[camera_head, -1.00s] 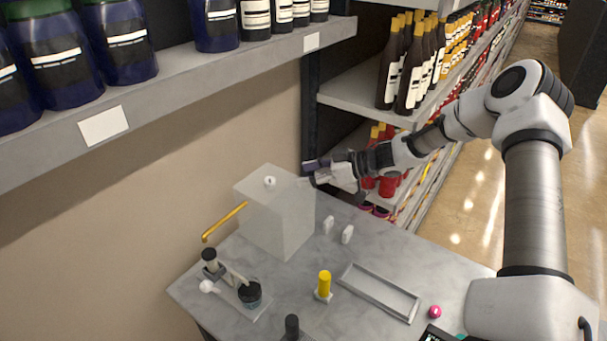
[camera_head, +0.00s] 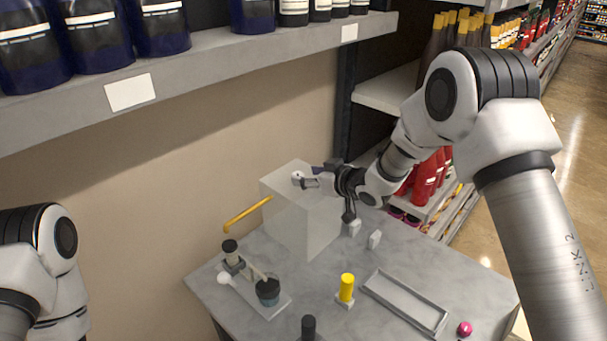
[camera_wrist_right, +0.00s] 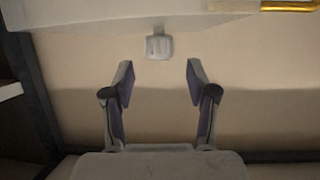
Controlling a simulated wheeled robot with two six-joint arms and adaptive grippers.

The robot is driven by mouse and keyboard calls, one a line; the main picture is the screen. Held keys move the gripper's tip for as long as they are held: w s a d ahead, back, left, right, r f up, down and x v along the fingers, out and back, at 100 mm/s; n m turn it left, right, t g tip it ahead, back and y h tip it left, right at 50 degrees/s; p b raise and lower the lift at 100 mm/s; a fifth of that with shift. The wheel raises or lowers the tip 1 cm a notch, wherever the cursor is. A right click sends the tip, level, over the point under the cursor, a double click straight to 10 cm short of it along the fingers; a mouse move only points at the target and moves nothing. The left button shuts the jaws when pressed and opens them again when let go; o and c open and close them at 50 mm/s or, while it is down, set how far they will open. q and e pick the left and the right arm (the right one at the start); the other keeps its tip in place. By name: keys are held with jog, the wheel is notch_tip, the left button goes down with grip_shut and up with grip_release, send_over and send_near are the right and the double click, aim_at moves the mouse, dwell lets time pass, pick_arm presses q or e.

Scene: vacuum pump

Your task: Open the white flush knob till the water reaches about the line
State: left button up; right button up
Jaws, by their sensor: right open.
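A translucent whitish tank (camera_head: 310,218) stands on the grey marbled table, with a small white knob (camera_head: 297,177) at its upper part. My right gripper (camera_head: 318,178) is at the tank's upper right, its fingers pointing left toward the knob. In the right wrist view the two fingers (camera_wrist_right: 158,70) are spread apart and empty. The white knob (camera_wrist_right: 159,47) shows just beyond the fingertips, roughly centred between them, with a gap on each side. No water level or line can be made out. Only part of my left arm shows at the left edge; its gripper is out of view.
A gold spout (camera_head: 247,215) sticks out left of the tank. A grey tray (camera_head: 405,301), a yellow cylinder (camera_head: 347,287), a pink ball (camera_head: 465,328) and a dark cup (camera_head: 267,291) stand on the table. Shelves with bottles are behind and above.

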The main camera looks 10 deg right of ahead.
aim_at(297, 174)
jog(key=p+x, duration=0.1)
jog(key=x, duration=0.4)
jog(key=shift+w, duration=0.1)
jog(key=shift+d, duration=0.1)
jog(key=c, duration=0.4)
grip_shut()
jog(key=shift+r, duration=0.1)
